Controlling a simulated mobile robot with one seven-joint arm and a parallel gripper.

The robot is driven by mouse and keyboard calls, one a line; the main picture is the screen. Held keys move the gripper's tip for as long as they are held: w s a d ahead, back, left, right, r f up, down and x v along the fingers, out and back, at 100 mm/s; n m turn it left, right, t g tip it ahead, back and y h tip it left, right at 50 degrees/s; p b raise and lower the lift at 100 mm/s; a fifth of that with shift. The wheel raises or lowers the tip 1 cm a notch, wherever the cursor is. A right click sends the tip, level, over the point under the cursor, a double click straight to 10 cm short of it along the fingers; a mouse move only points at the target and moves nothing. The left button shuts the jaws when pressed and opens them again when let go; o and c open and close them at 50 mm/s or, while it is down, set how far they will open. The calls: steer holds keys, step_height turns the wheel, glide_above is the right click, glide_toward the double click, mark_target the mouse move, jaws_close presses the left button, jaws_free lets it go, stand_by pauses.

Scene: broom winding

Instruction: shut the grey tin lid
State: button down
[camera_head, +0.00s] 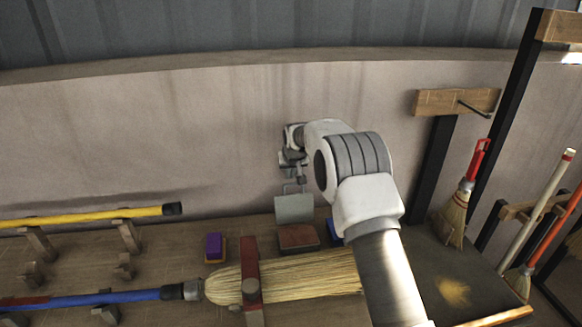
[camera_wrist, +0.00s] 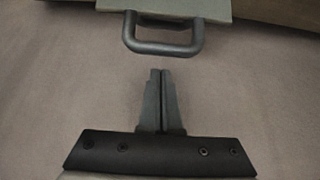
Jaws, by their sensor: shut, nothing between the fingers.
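The grey tin lid (camera_head: 294,209) stands raised, above a tin (camera_head: 299,238) with a reddish-brown top. In the wrist view the lid's plate (camera_wrist: 185,6) shows at the top edge, with a dark U-shaped handle (camera_wrist: 163,48) on its near side. My gripper (camera_wrist: 160,73) is shut and empty, its fingertips just short of the handle and apart from it in the picture. In the head view my gripper (camera_head: 297,180) is small and partly hidden by my arm, above the lid close to the wall.
A straw broom head (camera_head: 310,277) lies on the bench under a red clamp (camera_head: 250,267). A purple block (camera_head: 214,246) stands left of the tin. A blue item (camera_head: 332,231) is partly hidden behind my arm. A hand brush (camera_head: 455,215) is at the right.

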steer(key=shift+s+d+r, duration=0.15)
steer(key=shift+s, duration=0.5)
steer(key=shift+s+d+r, duration=0.1)
steer(key=shift+s+r, duration=0.05)
steer(key=shift+s, duration=0.45)
steer(key=shift+s+d+r, duration=0.15)
steer(key=shift+s, duration=0.5)
steer(key=shift+s+b, duration=0.15)
steer(key=shift+b, duration=0.45)
